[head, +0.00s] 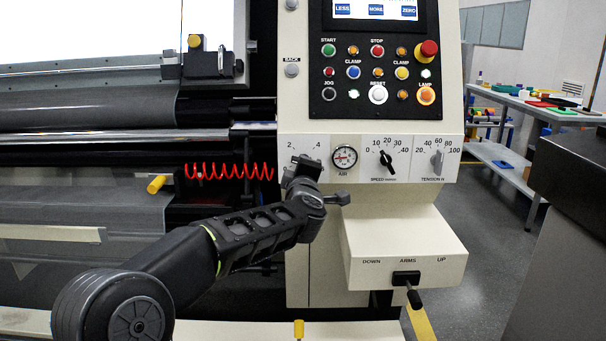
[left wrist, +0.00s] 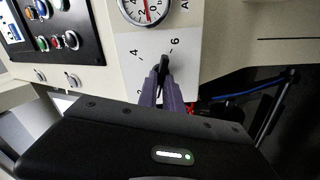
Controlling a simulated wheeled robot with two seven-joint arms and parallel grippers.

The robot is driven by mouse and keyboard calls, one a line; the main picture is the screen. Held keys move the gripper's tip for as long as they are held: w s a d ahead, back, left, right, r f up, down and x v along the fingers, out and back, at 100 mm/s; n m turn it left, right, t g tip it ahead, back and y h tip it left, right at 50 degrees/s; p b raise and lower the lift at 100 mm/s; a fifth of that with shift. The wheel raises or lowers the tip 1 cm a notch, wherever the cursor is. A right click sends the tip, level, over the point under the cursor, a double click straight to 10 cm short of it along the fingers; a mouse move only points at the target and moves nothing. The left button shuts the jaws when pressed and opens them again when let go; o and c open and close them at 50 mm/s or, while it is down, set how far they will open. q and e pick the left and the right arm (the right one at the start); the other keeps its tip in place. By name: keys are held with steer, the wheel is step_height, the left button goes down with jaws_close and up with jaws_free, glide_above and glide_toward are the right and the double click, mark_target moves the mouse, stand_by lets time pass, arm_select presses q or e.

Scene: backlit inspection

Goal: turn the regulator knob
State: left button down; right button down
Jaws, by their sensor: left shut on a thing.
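The regulator knob shows in the left wrist view as a small dark piece (left wrist: 163,65) on a white scale plate with the marks 4 and 6, its tip pointing up in that view. My left gripper (left wrist: 166,82) is shut on it, one finger on each side. In the head view my left gripper (head: 304,168) reaches the plate left of the AIR gauge and hides the knob. The AIR gauge (head: 344,160) has a red needle and also shows in the left wrist view (left wrist: 146,8). My right gripper is not in view.
Right of the gauge are a black speed knob (head: 387,161) and a grey tension knob (head: 437,159). Above is a black button panel (head: 374,80). A coiled red hose (head: 228,172) runs left of the plate. A box with a black lever (head: 407,280) juts out below.

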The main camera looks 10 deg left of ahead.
arm_select(q)
steer(key=n+b, duration=0.1)
steer(key=n, duration=0.2)
steer(key=n+b, duration=0.2)
steer(key=n, duration=0.1)
steer(key=n+b, duration=0.2)
steer(key=n, duration=0.1)
steer(key=shift+f, duration=0.25)
steer(key=shift+n, duration=0.3)
steer(key=c, duration=1.5)
jaws_free()
steer(key=shift+r, duration=0.1)
steer(key=v, duration=0.8)
steer(key=shift+b, duration=0.35)
